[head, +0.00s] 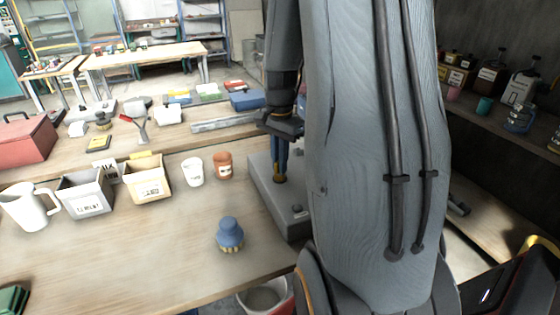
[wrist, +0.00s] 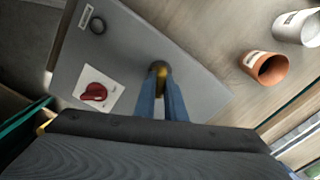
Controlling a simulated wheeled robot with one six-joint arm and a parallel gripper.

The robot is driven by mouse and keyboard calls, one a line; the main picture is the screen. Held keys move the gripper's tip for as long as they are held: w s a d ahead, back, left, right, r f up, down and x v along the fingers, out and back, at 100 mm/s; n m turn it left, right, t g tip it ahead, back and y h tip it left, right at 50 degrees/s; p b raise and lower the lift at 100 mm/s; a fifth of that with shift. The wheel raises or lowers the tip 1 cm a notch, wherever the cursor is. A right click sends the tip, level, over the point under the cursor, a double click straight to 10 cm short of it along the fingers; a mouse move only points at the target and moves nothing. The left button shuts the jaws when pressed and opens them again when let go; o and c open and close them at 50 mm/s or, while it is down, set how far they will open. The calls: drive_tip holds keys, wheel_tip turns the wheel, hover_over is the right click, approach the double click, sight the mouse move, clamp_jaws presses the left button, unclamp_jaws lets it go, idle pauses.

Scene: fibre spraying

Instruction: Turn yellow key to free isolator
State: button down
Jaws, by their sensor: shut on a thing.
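A grey panel box (head: 265,190) lies on the bench, partly hidden behind my arm; its top fills the middle of the wrist view (wrist: 205,85). The yellow key (wrist: 158,68) stands on the panel, and a little yellow shows at my fingertips in the head view (head: 279,179). My gripper (wrist: 161,88) points down with its blue fingers shut on the key, which hide much of it. A red rotary knob on a white plate, apparently the isolator (wrist: 96,91), sits left of the key. My gripper also shows in the head view (head: 281,172).
A terracotta cup (head: 223,166) and a white cup (head: 193,172) stand just left of the panel. A blue-topped brush (head: 230,235) stands in front. Labelled bins (head: 86,196) and a white jug (head: 27,207) are further left. The front bench is mostly clear.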

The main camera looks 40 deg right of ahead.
drive_tip(key=m, duration=0.6)
drive_tip(key=shift+p, duration=0.4)
drive_tip(key=c, duration=1.7)
unclamp_jaws()
drive_tip(key=shift+c, duration=0.2)
drive_tip(key=shift+r+b, duration=1.05)
drive_tip(key=shift+r, duration=2.85)
